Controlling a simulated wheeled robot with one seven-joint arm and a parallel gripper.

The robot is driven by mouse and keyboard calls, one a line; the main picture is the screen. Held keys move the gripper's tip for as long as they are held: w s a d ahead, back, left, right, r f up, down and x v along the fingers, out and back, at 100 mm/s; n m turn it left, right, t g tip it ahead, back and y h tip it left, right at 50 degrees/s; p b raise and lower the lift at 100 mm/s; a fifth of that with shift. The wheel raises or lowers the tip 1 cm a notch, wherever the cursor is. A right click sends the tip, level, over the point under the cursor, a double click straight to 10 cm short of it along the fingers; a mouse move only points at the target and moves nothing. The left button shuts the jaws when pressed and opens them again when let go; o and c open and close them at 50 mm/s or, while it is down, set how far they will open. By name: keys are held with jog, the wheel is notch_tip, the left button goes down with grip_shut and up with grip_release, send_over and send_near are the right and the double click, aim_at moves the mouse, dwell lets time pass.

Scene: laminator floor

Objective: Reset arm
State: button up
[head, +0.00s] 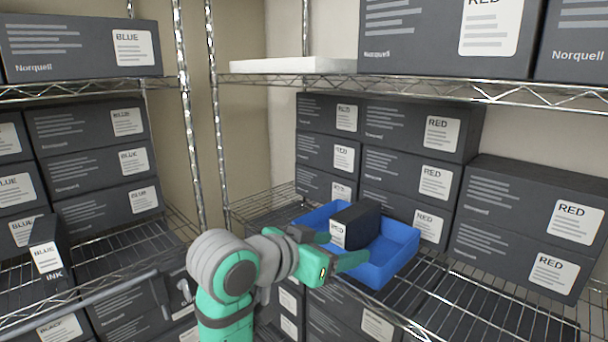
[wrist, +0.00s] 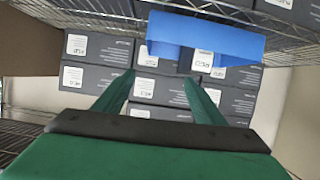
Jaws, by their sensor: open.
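My gripper (head: 338,251) is open, its two green fingers spread at the near left side of a blue bin. In the wrist view the fingers (wrist: 158,80) stand apart with nothing held between them. The blue bin (head: 396,250) sits on the right wire shelf; it also shows at the top of the wrist view (wrist: 215,36). A dark box (head: 362,222) with a white label stands upright inside the bin. One finger overlaps the box's lower front in the head view; I cannot tell whether they touch.
Stacked dark RED boxes (head: 400,162) stand behind the bin, with more RED boxes (head: 528,220) at right. A wire shelf (head: 420,88) hangs above. A BLUE ink box (head: 46,255) and BLUE stacks (head: 95,155) fill the left rack.

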notch_tip(320, 180, down, 29)
jog(key=s+a+n+t+y, duration=0.1)
jog(key=n+t+y, duration=0.3)
jog(key=n, duration=0.5)
jog(key=s+a+f+n+t+y, duration=0.1)
jog(key=s+a+f+n+y, duration=0.2)
jog(key=s+f, duration=0.9)
jog(key=s+a+m+y, duration=0.2)
jog(key=s+m, duration=0.1)
jog(key=s, duration=2.4)
jog(key=shift+s+a+t+y, duration=0.25)
jog(key=shift+s+t+y, duration=0.05)
jog(key=shift+s+y, duration=0.1)
